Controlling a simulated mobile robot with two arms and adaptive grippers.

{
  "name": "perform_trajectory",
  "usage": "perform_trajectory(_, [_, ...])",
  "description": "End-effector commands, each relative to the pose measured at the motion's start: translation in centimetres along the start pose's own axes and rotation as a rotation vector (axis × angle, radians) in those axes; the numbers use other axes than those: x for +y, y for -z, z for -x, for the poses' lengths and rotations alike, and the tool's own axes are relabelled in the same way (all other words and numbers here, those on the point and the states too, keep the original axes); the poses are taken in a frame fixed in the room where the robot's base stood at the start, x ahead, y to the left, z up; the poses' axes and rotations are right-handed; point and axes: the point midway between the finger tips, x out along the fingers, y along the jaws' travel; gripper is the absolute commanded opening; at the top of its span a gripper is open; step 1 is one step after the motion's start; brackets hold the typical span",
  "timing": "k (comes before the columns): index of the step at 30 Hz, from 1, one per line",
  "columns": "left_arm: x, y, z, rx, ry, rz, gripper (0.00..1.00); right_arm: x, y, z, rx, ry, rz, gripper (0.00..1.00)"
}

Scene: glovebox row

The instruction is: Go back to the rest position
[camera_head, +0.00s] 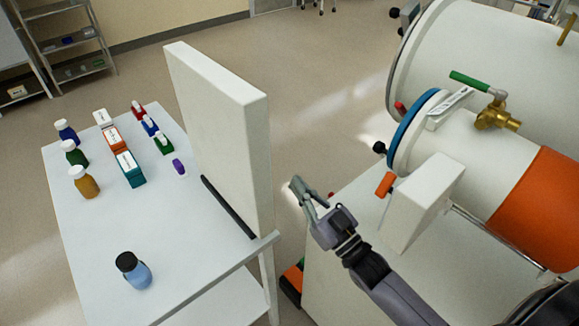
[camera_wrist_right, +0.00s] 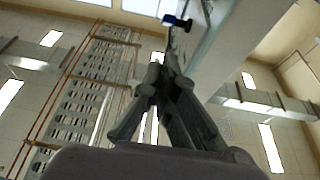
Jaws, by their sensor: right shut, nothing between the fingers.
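My right gripper (camera_head: 299,188) shows in the head view near the middle, its arm coming in from the lower right. It is shut and empty, beside the right face of an upright white panel (camera_head: 225,130) and left of the glovebox. In the right wrist view the shut fingers (camera_wrist_right: 172,65) point up toward the ceiling, with nothing between them. My left gripper does not show in either view.
At right stands the glovebox cylinder (camera_head: 485,60) with a green-handled valve (camera_head: 495,115) and an orange section. Floor shows behind.

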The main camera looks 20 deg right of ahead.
Motion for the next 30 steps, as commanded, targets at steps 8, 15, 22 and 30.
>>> perform_trajectory(8, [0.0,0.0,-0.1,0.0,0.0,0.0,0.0,0.5,-2.4,0.6,-0.054,-0.02,0.0,0.0])
perform_trajectory(15, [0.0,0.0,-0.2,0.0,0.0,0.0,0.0,2.6,-16.3,6.4,-0.391,-0.12,0.009,0.0])
perform_trajectory(22, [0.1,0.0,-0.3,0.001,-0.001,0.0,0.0,2.4,-29.1,16.7,-0.76,-0.189,0.006,0.0])
perform_trajectory(30, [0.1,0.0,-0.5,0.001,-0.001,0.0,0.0,-1.4,-39.8,33.7,-1.226,-0.213,-0.015,0.0])
